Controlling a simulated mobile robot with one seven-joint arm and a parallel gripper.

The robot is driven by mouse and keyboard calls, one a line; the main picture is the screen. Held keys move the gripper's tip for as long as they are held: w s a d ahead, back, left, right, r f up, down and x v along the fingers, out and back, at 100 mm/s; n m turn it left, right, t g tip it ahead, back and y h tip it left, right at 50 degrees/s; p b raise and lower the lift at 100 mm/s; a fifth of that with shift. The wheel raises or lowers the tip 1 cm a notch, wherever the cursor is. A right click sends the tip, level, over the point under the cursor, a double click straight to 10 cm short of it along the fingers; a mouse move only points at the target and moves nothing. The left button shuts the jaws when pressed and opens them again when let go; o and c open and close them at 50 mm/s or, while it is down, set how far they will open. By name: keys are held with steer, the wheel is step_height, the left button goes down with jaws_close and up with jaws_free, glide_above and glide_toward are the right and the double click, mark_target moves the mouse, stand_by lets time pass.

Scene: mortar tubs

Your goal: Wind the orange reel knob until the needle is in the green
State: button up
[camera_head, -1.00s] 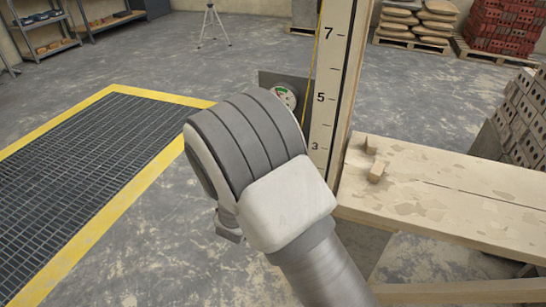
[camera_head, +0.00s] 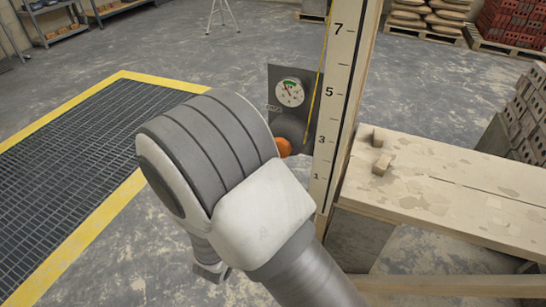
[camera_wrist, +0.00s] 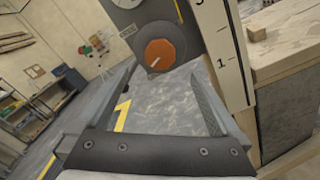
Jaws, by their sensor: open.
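The orange reel knob (camera_head: 283,148) sits low on a grey panel (camera_head: 273,78), partly hidden by my arm in the head view. The wrist view shows the knob (camera_wrist: 165,48) face on, with a pale line slanting to the lower left. Above it is a round white gauge (camera_head: 290,92) with a green arc at its top; its thin needle seems to point up and left, but whether it is in the green is too small to tell. My gripper (camera_wrist: 163,72) is open and empty, its fingers either side of the view, with the knob ahead between them.
A numbered upright board (camera_head: 338,100) with a yellow line stands right beside the panel. A wooden plank bench (camera_head: 440,185) with small wood blocks lies to the right. A yellow-edged floor grate (camera_head: 70,150) lies left. Open floor lies behind.

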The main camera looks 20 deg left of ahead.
steer(key=s, duration=0.6)
steer(key=shift+a+p, duration=0.2)
steer(key=shift+p, duration=0.1)
stand_by(0.8)
steer(key=w+d+n+p, duration=0.1)
steer(key=w+n+p, duration=0.3)
steer(key=w+n, duration=0.5)
steer(key=w, duration=0.7)
steer(key=shift+w+f+p, duration=0.15)
steer(key=shift+w+p, duration=0.15)
steer(key=shift+p, duration=0.05)
steer(key=c, duration=1.3)
